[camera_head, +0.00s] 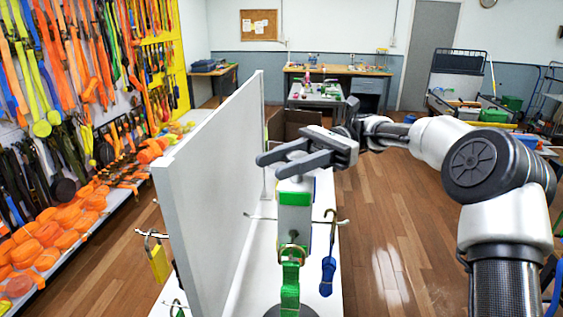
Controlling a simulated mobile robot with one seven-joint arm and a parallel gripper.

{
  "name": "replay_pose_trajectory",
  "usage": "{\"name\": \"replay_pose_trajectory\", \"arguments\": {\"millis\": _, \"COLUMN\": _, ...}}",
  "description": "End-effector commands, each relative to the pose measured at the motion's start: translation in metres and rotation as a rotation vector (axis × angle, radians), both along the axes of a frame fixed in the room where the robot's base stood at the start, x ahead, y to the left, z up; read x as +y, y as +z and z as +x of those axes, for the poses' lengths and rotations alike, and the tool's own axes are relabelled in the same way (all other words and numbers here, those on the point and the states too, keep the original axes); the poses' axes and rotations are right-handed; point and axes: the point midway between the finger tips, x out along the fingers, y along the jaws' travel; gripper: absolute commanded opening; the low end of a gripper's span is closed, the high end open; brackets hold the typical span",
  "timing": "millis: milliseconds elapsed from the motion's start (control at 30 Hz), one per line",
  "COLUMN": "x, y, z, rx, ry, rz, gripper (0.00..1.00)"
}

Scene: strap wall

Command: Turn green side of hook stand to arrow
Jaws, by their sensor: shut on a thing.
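The hook stand (294,218) stands on a white counter, right of a tall grey panel. Its front face is grey with a green band (294,198) near the top. Wire hooks stick out to its sides and front. A green strap (290,280) hangs at its front, and a blue strap (327,276) hangs from a right hook. My gripper (268,166) reaches in from the right at the stand's top. Its two fingers are spaced apart, shut on the stand's top, and the near finger hides the contact. I cannot make out an arrow.
The tall grey panel (205,195) stands close on the left of the stand. A strap wall fills the far left.

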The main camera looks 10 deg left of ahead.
Motion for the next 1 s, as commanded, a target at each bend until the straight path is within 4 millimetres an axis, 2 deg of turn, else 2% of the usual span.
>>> {"name": "replay_pose_trajectory", "arguments": {"millis": 67, "x": 0.000, "y": -0.005, "z": -0.001, "rx": 0.005, "ry": 0.005, "rz": -0.009, "gripper": 0.00}}
{"name": "replay_pose_trajectory", "arguments": {"millis": 100, "x": 0.000, "y": -0.005, "z": -0.001, "rx": 0.005, "ry": 0.005, "rz": -0.009, "gripper": 0.42}}
{"name": "replay_pose_trajectory", "arguments": {"millis": 200, "x": 0.000, "y": -0.004, "z": -0.001, "rx": 0.004, "ry": 0.004, "rz": -0.007, "gripper": 0.54}}
{"name": "replay_pose_trajectory", "arguments": {"millis": 567, "x": -0.003, "y": -0.002, "z": 0.004, "rx": 0.003, "ry": 0.001, "rz": -0.002, "gripper": 0.54}}
{"name": "replay_pose_trajectory", "arguments": {"millis": 900, "x": -0.034, "y": -0.003, "z": 0.042, "rx": 0.003, "ry": -0.005, "rz": 0.005, "gripper": 0.54}}
{"name": "replay_pose_trajectory", "arguments": {"millis": 1000, "x": -0.034, "y": -0.002, "z": 0.044, "rx": 0.002, "ry": 0.014, "rz": 0.001, "gripper": 0.54}}
